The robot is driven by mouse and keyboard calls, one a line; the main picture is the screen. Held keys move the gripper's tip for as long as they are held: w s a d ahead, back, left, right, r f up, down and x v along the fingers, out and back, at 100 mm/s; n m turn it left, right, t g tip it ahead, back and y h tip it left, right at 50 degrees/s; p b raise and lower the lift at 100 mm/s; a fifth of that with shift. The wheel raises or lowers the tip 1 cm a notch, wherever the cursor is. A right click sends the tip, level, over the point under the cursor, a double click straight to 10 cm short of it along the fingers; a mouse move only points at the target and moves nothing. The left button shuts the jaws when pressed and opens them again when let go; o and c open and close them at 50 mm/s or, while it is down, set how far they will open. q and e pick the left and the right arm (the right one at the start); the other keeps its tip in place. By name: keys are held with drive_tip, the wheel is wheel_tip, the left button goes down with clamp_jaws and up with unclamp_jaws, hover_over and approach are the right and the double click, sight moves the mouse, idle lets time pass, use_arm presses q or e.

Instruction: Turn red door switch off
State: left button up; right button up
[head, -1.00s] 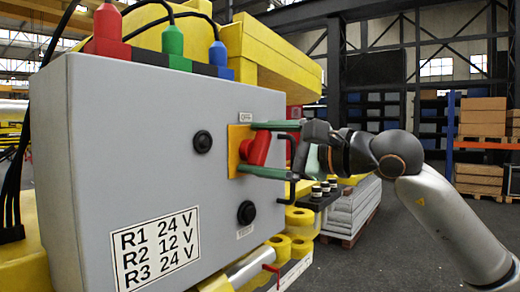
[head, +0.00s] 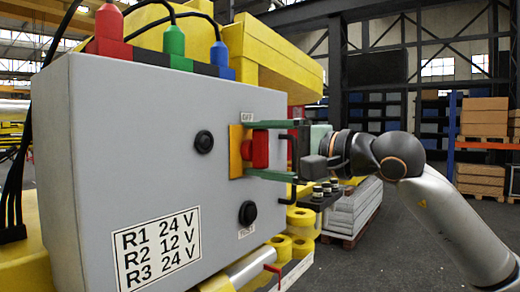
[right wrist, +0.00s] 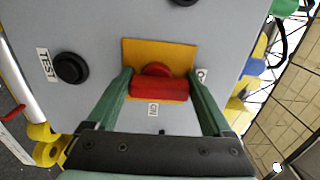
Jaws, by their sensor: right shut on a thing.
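The red door switch (head: 261,152) is a red knob on a yellow plate (head: 236,150) on the front of the grey box (head: 130,130). Its handle stands upright in the head view, in line with the OFF label (head: 247,117) above it. My right gripper (head: 250,149) is shut on the switch, one green finger above and one below. In the right wrist view the red handle (right wrist: 158,88) lies between the two fingers (right wrist: 160,80). An ON label (right wrist: 153,110) shows beside the plate there. My left gripper is out of view.
Two black buttons, an upper one (head: 204,141) and a lower one (head: 247,213) by a TEST label, sit near the plate. Red, green (head: 174,43) and blue plugs with cables stand on the box top. Open floor lies to the right.

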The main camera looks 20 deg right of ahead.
drive_tip(key=o, duration=1.1)
drive_tip(key=shift+o, duration=0.2)
use_arm(q)
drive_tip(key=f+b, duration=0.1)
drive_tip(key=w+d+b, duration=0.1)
drive_tip(key=b, duration=0.1)
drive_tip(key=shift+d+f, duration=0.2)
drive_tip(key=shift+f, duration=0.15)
use_arm(e)
drive_tip(key=v, duration=1.2)
drive_tip(key=shift+s+d, duration=0.2)
